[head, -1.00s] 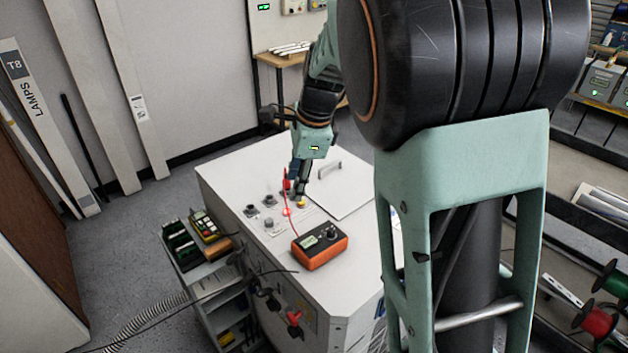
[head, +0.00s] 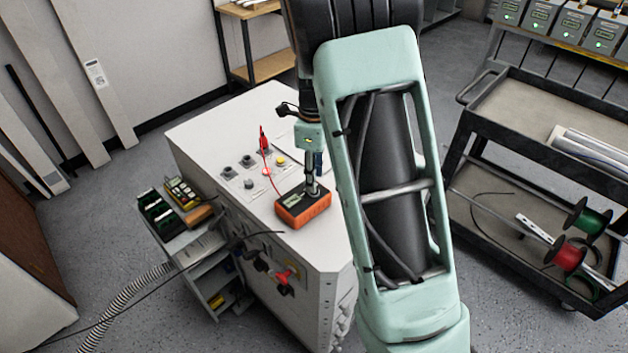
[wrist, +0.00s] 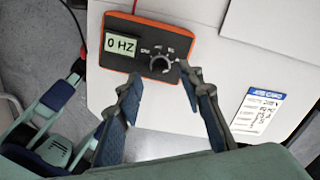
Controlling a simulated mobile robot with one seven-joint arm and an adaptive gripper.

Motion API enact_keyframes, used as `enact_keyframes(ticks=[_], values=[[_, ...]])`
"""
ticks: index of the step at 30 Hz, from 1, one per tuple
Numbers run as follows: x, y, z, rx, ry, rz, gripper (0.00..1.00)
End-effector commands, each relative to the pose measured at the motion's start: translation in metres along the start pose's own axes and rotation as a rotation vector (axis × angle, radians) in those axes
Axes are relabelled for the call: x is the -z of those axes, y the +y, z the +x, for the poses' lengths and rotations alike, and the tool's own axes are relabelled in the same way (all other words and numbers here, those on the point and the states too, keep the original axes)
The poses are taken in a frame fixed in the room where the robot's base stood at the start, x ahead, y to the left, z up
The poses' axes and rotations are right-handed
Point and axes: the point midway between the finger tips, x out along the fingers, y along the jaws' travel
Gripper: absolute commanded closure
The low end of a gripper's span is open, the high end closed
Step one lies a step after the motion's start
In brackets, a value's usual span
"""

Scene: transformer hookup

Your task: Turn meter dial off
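The orange meter (head: 302,208) lies on the white cabinet top near its front edge. In the wrist view the meter (wrist: 120,66) shows "0 HZ" on its display (wrist: 122,45). Its round dial (wrist: 160,64) has a light ring and a dark knob, with small labels around it that I cannot fully read. My gripper (wrist: 165,95) is open, with its two blue-padded fingers spread on either side below the dial in the wrist view. Nothing is between the fingers. In the head view my gripper (head: 312,188) is over the meter's dial side; the dial is hidden there.
A red probe (head: 263,140) with a red lead stands on the white cabinet (head: 205,130) among several dark terminals and a yellow button (head: 281,160). A dark cart (head: 520,110) with wire spools stands right.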

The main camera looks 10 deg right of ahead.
Motion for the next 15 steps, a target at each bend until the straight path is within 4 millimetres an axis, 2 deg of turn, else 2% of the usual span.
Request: enact_keyframes(ticks=[3,6,15], values=[[0.0,0.0,0.015,-0.001,0.001,0.0,0.65],[0.0,0.0,0.021,0.001,0.0,0.0,0.65],[0.0,-0.001,0.024,0.001,-0.001,0.0,0.65]])
